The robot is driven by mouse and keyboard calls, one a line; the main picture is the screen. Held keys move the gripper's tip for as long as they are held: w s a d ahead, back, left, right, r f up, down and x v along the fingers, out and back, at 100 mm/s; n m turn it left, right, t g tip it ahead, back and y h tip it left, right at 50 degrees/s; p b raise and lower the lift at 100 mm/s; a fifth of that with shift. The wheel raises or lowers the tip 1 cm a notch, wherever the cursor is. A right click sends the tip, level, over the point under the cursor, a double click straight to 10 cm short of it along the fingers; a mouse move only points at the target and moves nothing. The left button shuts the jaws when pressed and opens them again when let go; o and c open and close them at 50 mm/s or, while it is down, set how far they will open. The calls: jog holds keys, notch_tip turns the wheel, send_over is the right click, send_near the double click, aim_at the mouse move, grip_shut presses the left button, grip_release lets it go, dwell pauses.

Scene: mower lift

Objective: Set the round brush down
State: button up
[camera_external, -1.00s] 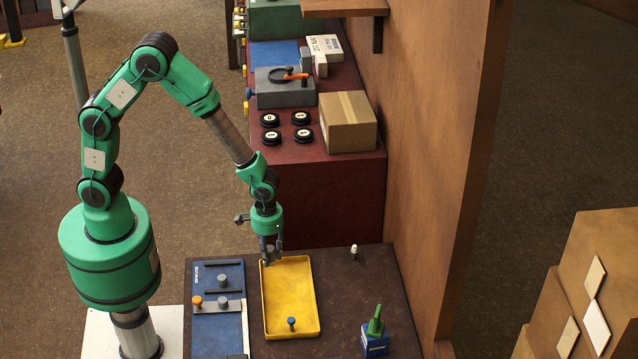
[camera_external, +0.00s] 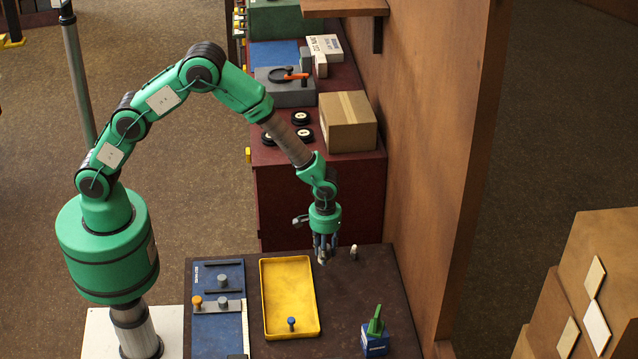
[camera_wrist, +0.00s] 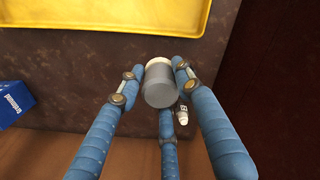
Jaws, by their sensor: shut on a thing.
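My gripper (camera_external: 322,252) is over the dark table (camera_external: 345,300), just right of the far right corner of the yellow tray (camera_external: 283,285). Its blue fingers are shut on the round brush (camera_wrist: 161,90), a grey cylinder with a pale band at its far end. In the external view the fingers mostly hide the brush. In the wrist view the yellow tray (camera_wrist: 100,14) lies beyond the brush, and bare table separates them. I cannot tell whether the brush touches the table.
A small white-topped item (camera_external: 354,251) stands close right of my gripper and shows in the wrist view (camera_wrist: 183,115). A blue block with a green piece (camera_external: 375,333) is at the near right. A blue knob (camera_external: 291,322) sits in the tray. The wooden wall (camera_external: 420,150) rises at the right.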

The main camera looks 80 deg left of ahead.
jog(key=shift+w+a+f+n, duration=0.1)
jog(key=shift+w+f+n, duration=0.05)
jog(key=shift+w, duration=0.65)
jog(key=shift+w+f+n, duration=0.15)
jog(key=shift+w, duration=0.6)
jog(key=w, duration=0.5)
jog(key=w+d+f, duration=0.1)
jog(key=w, duration=0.4)
jog(key=w+d, duration=0.1)
jog(key=w, duration=0.4)
jog(key=shift+w+d+f, duration=0.2)
jog(key=shift+w+f, duration=0.05)
jog(key=shift+w, duration=0.1)
jog(key=shift+f, duration=1.75)
jog(key=shift+f, duration=0.2)
jog(key=o, duration=1.1)
